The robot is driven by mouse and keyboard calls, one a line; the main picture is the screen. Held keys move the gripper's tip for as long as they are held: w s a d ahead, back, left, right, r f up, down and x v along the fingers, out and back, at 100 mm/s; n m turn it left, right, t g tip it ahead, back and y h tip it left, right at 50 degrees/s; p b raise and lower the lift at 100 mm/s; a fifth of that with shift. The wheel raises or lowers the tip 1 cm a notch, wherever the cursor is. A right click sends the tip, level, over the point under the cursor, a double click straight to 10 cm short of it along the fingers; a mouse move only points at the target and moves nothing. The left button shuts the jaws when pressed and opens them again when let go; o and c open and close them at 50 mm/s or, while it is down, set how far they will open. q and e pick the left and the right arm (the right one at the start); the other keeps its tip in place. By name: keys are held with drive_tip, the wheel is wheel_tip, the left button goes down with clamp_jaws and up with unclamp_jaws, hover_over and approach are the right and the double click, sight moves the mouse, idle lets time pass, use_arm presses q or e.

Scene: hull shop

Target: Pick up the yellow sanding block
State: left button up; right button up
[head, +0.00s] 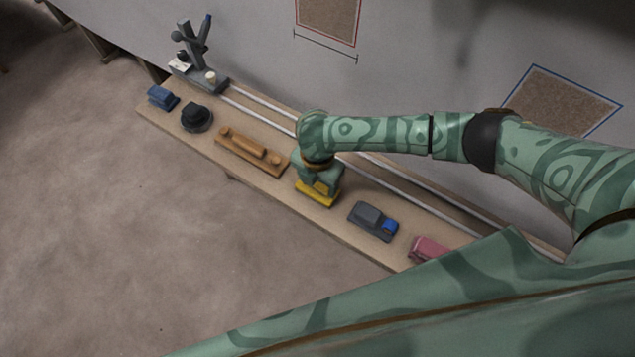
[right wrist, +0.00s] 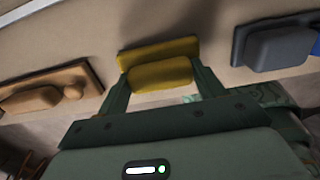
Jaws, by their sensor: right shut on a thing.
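The yellow sanding block (head: 316,195) is on the long wooden shelf (head: 235,172), near its middle, in the head view. In the right wrist view the yellow block (right wrist: 160,73) shows a flat base and a raised grip. My right gripper (head: 322,180) reaches down over it from above. In the right wrist view my right gripper (right wrist: 163,88) has one finger at each side of the block's grip and is shut on it. I cannot tell whether the base still touches the shelf. My left gripper is not in view.
A wooden plane-like tool (head: 250,150) lies left of the block. A grey block with a blue part (head: 373,220) and a pink block (head: 430,248) lie to the right. A black round tool (head: 196,118), a blue block (head: 162,97) and a grey stand (head: 195,60) are farther left. Rails run along the wall side.

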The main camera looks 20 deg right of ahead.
drive_tip(key=shift+r+p, duration=0.35)
drive_tip(key=shift+r, duration=0.2)
wheel_tip(320, 180, up, 3)
drive_tip(key=shift+r+p, duration=0.1)
drive_tip(key=shift+p, duration=1)
use_arm(q)
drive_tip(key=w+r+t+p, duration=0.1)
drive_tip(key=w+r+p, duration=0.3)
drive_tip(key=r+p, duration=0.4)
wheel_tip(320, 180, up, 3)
drive_tip(key=shift+p, duration=0.35)
use_arm(e)
drive_tip(key=s+r, duration=0.8)
drive_tip(key=s, duration=0.6)
drive_tip(key=shift+d+r, duration=0.3)
drive_tip(key=shift+r, duration=0.05)
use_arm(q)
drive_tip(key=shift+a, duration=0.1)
